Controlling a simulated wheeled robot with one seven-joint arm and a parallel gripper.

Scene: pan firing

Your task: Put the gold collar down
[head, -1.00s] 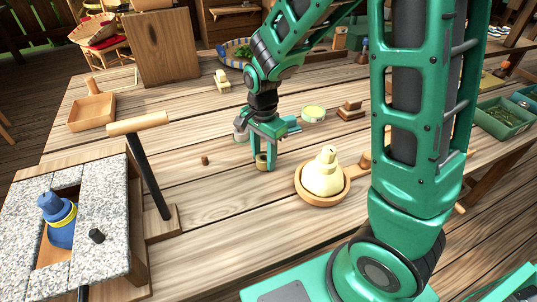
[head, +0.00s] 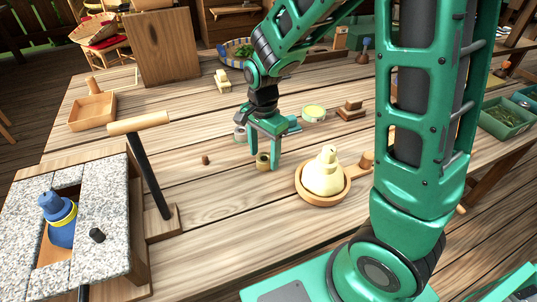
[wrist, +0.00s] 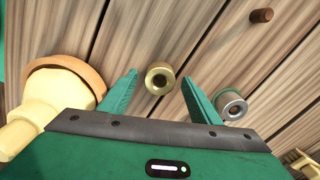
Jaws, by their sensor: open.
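The gold collar (wrist: 160,79) is a short brass ring with a dark hole. In the head view the collar (head: 263,161) stands on the wooden table between my gripper's fingertips. My gripper (head: 264,164) is open around it, pointing down. In the wrist view my gripper (wrist: 160,88) shows its two green fingers spread, one on each side of the collar, with a gap on both sides.
A wooden pan (head: 312,196) with a cream-coloured pear-shaped piece (head: 325,172) stands close on the right. A silver collar (wrist: 232,105) sits close by the other finger. A small brown peg (head: 205,160) lies to the left. The table in front is clear.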

